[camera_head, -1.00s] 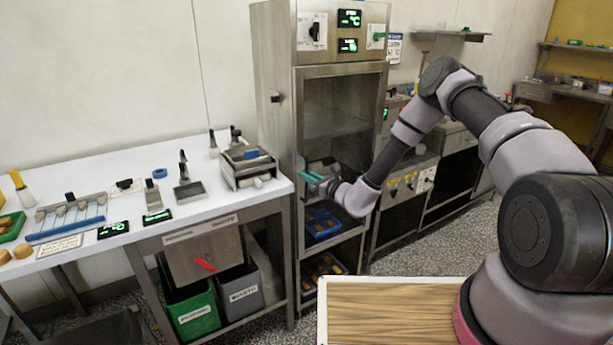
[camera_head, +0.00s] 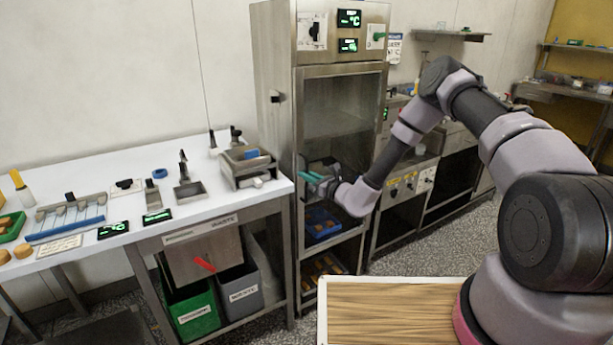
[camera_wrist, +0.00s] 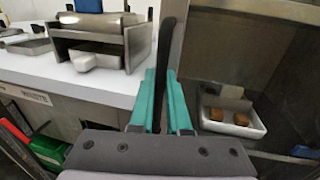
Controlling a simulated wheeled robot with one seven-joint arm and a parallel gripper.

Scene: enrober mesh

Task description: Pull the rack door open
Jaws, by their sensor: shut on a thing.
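The tall steel rack (camera_head: 272,110) stands beside the white table, with its framed, see-through door (camera_head: 340,90) facing my arm. The door looks closed or nearly so in the head view. My gripper (camera_head: 312,177) is at the door's left edge, about mid-height. In the wrist view, my gripper's teal fingers (camera_wrist: 163,85) are closed around the dark upright door handle (camera_wrist: 173,45). A tray (camera_wrist: 235,118) with brown pieces shows inside the rack, right of the fingers.
The white table (camera_head: 110,190) with tools and trays stands close left of the rack. Bins (camera_head: 240,292) sit under it. A wood-topped surface (camera_head: 390,310) is in front of my arm. Speckled floor (camera_head: 420,250) shows to the right of the rack.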

